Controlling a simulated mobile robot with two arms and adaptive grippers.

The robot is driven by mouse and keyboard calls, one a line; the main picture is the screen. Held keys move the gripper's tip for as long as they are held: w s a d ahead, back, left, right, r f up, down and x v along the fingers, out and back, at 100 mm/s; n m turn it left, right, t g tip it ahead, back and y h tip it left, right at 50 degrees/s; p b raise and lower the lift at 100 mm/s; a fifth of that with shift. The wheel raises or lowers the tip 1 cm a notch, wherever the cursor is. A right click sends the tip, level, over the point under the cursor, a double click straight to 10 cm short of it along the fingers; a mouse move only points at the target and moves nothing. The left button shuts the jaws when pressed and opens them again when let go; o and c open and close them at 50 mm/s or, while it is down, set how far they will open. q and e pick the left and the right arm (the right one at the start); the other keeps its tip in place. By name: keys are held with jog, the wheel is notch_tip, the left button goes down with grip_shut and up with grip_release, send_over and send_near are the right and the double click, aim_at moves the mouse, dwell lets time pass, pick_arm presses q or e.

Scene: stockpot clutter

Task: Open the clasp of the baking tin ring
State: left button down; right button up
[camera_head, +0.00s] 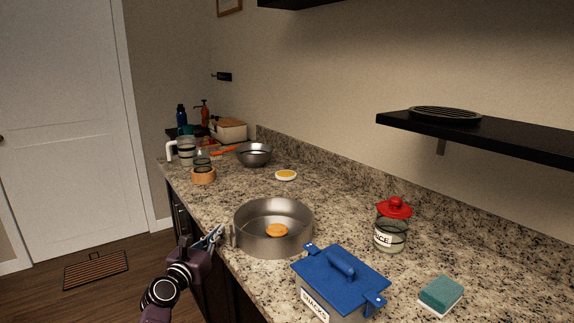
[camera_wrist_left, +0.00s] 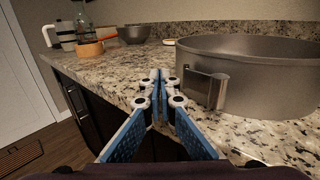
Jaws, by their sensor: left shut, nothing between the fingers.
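The baking tin ring (camera_head: 262,246) is a round grey metal ring on the granite counter near its front edge. An orange round thing (camera_head: 277,230) lies inside it. In the left wrist view the ring (camera_wrist_left: 270,85) fills the right side, and its clasp (camera_wrist_left: 217,90) is a metal lever on the outer wall. The lever's free end stands out from the wall. My left gripper (camera_head: 220,231) is just left of the ring. In the left wrist view its blue fingers (camera_wrist_left: 161,80) are shut and empty, left of the clasp and apart from it. My right gripper is not in view.
A blue-lidded snacks box (camera_head: 341,278), a red-lidded jar (camera_head: 391,231) and a sponge (camera_head: 441,295) stand to the right. Farther back are a metal bowl (camera_head: 254,154), a small yellow-topped dish (camera_head: 286,175) and a wooden-coloured pot (camera_head: 203,176). A dark shelf (camera_head: 520,135) overhangs the right.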

aim_at(226, 237)
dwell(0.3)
pick_arm(q)
jog(key=shift+w+d, duration=0.1)
jog(key=shift+w, duration=0.45)
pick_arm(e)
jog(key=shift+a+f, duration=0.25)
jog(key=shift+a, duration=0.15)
pick_arm(q)
jog(key=shift+w+b, duration=0.1)
jog(key=shift+b, duration=0.2)
jog(key=shift+w+d, duration=0.25)
jog(key=shift+w, duration=0.1)
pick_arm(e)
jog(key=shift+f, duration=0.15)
pick_arm(q)
jog(key=shift+d, duration=0.1)
jog(key=shift+w+d, duration=0.3)
jog(key=shift+w, duration=0.1)
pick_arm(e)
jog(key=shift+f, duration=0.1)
